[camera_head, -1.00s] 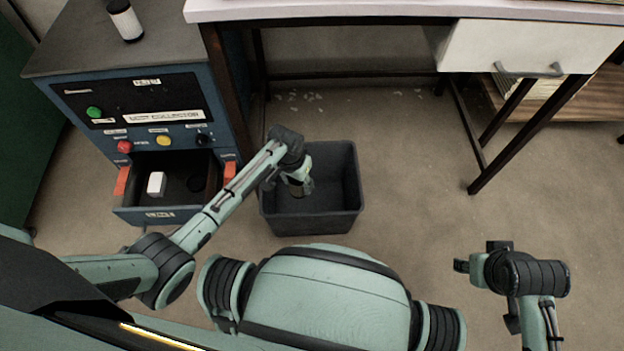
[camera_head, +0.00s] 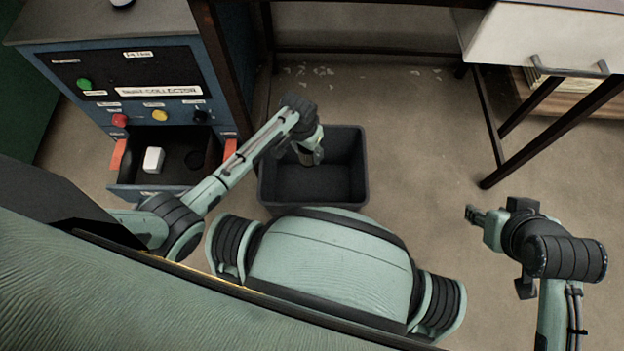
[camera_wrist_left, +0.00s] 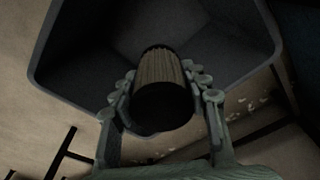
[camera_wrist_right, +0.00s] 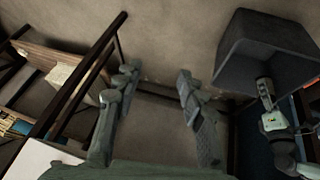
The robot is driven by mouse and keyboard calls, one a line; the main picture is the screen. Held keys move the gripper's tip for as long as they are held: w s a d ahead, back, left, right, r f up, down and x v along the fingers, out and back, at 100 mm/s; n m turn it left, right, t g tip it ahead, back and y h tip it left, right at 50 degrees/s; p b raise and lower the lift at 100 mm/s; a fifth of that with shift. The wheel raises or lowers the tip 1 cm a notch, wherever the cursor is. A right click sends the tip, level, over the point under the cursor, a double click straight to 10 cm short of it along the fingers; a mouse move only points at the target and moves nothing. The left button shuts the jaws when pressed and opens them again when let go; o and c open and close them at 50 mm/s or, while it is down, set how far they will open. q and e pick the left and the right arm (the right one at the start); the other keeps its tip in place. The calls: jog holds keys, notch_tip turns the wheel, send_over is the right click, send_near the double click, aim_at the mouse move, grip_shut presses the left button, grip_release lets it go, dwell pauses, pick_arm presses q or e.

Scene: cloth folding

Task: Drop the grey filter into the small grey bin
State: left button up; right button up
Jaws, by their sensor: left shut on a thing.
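My left gripper (camera_head: 308,155) is over the small grey bin (camera_head: 358,190), its fingers pointing down into the bin's opening. In the left wrist view, the left gripper (camera_wrist_left: 163,98) is shut on the grey filter (camera_wrist_left: 158,68), a ribbed cylinder with a dark end. The bin (camera_wrist_left: 232,62) opens just beyond the filter there. The filter is barely visible in the head view. My right gripper (camera_head: 474,215) is off to the right, away from the bin. In the right wrist view its fingers (camera_wrist_right: 155,88) are apart with nothing between them.
A blue collector cabinet (camera_head: 150,75) stands left of the bin, its drawer (camera_head: 185,160) open with a white block (camera_head: 153,160) inside. A table with a white drawer (camera_head: 545,45) stands behind. Floor right of the bin (camera_head: 425,160) is clear.

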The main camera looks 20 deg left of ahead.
pick_arm(q)
notch_tip(320, 180, down, 2)
jog(key=shift+f+b, duration=0.1)
jog(key=shift+b, duration=0.85)
jog(key=shift+f+b, duration=0.6)
jog(key=shift+b, duration=0.1)
pick_arm(e)
jog(key=w+a+r+n+t+y, duration=0.1)
jog(key=w+a+r+t+y, duration=0.3)
jog(key=w+a+r+t, duration=0.4)
jog(key=w+a+r, duration=0.1)
jog(key=a+r, duration=0.2)
jog(key=r, duration=0.1)
jog(key=shift+w+a+r+t+y, duration=0.3)
jog(key=shift+a, duration=0.1)
pick_arm(q)
jog(key=o, duration=1.3)
jog(key=shift+c, duration=0.2)
jog(key=r, duration=0.4)
jog(key=s+r, duration=0.1)
jog(key=r, duration=0.6)
jog(key=shift+s+a+r, duration=0.15)
jog(key=shift+a+r, duration=0.1)
jog(key=shift+r, duration=0.15)
